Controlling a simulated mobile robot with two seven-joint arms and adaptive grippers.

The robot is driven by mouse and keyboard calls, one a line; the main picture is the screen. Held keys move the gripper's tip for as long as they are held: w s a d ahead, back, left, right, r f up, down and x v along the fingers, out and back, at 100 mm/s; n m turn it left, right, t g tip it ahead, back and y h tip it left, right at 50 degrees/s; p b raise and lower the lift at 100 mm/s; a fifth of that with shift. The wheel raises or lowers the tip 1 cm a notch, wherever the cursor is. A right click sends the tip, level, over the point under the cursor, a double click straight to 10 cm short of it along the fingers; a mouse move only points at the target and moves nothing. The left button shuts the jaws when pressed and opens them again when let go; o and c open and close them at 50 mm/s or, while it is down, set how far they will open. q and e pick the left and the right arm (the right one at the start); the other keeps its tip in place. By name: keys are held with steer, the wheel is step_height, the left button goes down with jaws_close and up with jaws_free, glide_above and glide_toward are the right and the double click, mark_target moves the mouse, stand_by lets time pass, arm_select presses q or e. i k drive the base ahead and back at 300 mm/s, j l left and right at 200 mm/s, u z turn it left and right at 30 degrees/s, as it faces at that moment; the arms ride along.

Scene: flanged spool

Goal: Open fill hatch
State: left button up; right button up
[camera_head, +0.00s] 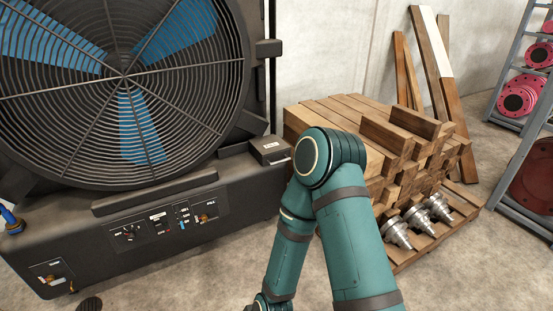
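A large black fan unit (240,185) fills the left of the view. Its front panel (170,224) carries switches, small labels and a brass-coloured fitting (205,218) at the right end. A small dark box with a white label (271,149) sits on the unit's right end; its top looks closed. I cannot tell for sure which part is the fill hatch, and the labels are too small to read surely. My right arm is bent in front of the unit's right end, its wrist at the bottom edge. Its gripper is out of view, and so is my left gripper.
A stack of wooden beams (345,108) stands right of the unit, with metal flanged parts (396,232) on the wood below. Planks (432,60) lean on the wall. A rack (520,80) with red spools stands far right. Concrete floor is clear in front.

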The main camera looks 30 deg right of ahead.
mark_target(271, 150)
steer(key=i+l, duration=0.35)
steer(key=i, duration=0.15)
steer(key=i+l, duration=0.3)
steer(key=i, duration=0.15)
steer(key=i+l+z, duration=0.1)
steer(key=i+l, duration=0.25)
steer(key=i, duration=0.15)
steer(key=i+l, duration=0.3)
steer(key=i, duration=0.2)
steer(key=i+l, duration=0.25)
steer(key=i, duration=0.25)
